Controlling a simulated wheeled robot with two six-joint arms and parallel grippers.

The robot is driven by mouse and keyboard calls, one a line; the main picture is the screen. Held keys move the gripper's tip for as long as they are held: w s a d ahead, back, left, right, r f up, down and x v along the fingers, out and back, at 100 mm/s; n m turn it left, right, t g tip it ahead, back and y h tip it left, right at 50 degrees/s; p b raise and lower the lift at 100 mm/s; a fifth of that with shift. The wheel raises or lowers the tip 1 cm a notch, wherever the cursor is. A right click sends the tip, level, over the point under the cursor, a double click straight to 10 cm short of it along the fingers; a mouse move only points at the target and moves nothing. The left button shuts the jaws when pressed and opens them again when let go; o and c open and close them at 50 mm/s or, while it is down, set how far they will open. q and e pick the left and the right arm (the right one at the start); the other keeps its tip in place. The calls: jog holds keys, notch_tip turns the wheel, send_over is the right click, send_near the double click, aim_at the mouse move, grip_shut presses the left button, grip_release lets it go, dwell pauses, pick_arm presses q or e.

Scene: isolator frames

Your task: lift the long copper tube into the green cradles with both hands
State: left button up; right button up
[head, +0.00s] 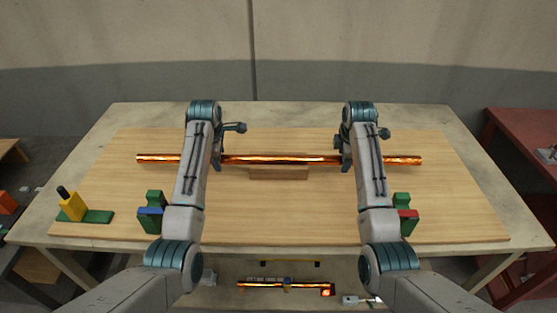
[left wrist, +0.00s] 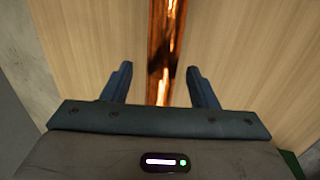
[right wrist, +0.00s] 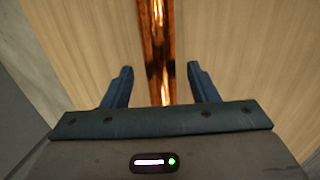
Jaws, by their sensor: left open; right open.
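The long copper tube (head: 280,159) lies left to right across the wooden board. My left gripper (head: 216,163) is at the tube left of its middle, partly hidden by my arm. In the left wrist view the tube (left wrist: 160,90) runs between the open fingers (left wrist: 159,70). My right gripper (head: 344,163) is at the tube right of its middle. In the right wrist view the tube (right wrist: 158,50) passes between its open fingers (right wrist: 160,69). Two green cradles stand nearer me: one with a blue band (head: 153,198), one with a red band (head: 402,199), partly behind my right arm.
A low wooden block (head: 279,174) sits at the tube's middle. A yellow block with a black top (head: 72,206) stands on a green base at the left. The board between the cradles is clear. A shorter copper piece (head: 270,286) lies below the front edge.

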pick_arm(q)
jog(key=shift+s, duration=0.1)
pick_arm(e)
jog(key=shift+s, duration=0.1)
pick_arm(q)
grip_shut()
pick_arm(e)
grip_shut()
dwell(1.0)
pick_arm(q)
jog(key=shift+r, duration=0.2)
pick_arm(e)
jog(key=shift+r, duration=0.2)
pick_arm(q)
jog(key=shift+w, duration=0.25)
pick_arm(e)
jog(key=shift+w, duration=0.25)
